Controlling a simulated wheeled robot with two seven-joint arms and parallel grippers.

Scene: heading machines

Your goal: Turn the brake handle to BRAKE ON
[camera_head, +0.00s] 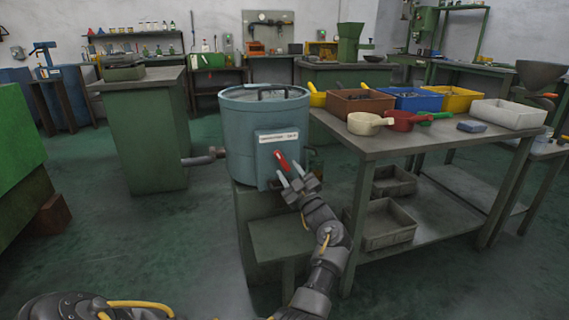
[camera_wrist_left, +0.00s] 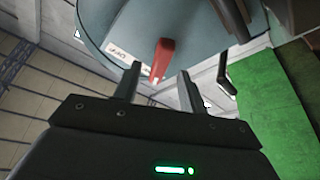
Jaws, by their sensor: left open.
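The brake handle (camera_head: 281,160) is a short red lever on the front panel of a blue-grey drum machine (camera_head: 246,135). It leans, with its upper end to the left in the head view. A white label (camera_head: 279,137) sits above it, too small to read. In the left wrist view the red handle (camera_wrist_left: 163,56) shows between the fingertips, apart from both in the picture. My left gripper (camera_head: 291,175) is open just in front of the handle's lower end; its two fingers also show in the wrist view (camera_wrist_left: 159,76). Whether it touches the handle I cannot tell. My right gripper is not in view.
A workbench (camera_head: 390,145) stands close on the right, with coloured bins, scoops and a white tray (camera_head: 508,113). A green cabinet (camera_head: 148,130) is left of the drum, and a pipe (camera_head: 203,158) joins the drum's left side. The floor at the left front is mostly clear.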

